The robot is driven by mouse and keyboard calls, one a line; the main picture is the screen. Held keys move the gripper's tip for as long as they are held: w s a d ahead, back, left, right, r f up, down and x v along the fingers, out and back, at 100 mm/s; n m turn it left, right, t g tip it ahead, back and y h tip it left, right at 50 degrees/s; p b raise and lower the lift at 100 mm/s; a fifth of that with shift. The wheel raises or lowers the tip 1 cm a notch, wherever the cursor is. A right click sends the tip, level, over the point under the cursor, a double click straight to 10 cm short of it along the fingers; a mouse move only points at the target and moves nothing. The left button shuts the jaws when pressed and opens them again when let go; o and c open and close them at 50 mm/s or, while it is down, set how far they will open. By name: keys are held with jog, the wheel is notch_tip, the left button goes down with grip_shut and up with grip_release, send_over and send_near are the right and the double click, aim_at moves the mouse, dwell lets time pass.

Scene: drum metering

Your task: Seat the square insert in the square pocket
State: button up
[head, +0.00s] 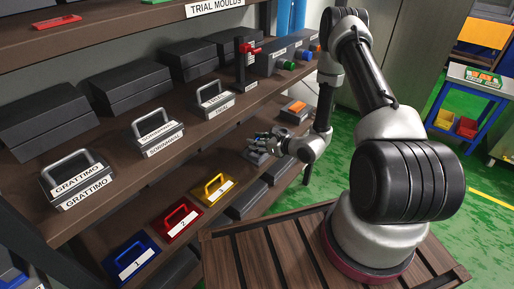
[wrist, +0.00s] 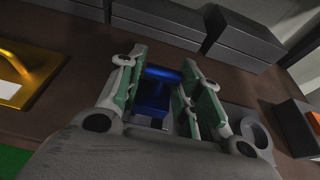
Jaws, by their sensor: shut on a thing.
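My gripper (head: 266,142) reaches over the middle shelf in the head view. In the wrist view, my gripper (wrist: 161,84) has its green-padded fingers closed on either side of a blue piece (wrist: 158,92), which I take to be the square insert. A grey fixture (head: 258,158) lies under the gripper in the head view. In the wrist view, the fixture's part with a round opening (wrist: 250,128) shows right of the fingers. The square pocket is hidden behind the fingers and the blue piece, so I cannot tell whether the piece is in it.
Yellow (head: 212,188), red (head: 181,219) and blue (head: 131,257) handled trays line the shelf at left. A dark block with an orange top (head: 295,109) stands beyond the gripper. Dark boxes (wrist: 158,24) stand behind it. The upper shelf (head: 105,137) overhangs on the left.

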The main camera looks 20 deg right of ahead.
jog(key=shift+f, duration=0.85)
jog(key=shift+s+f, duration=0.1)
jog(key=shift+f, duration=0.45)
grip_shut()
jog(key=o, duration=1.1)
grip_release()
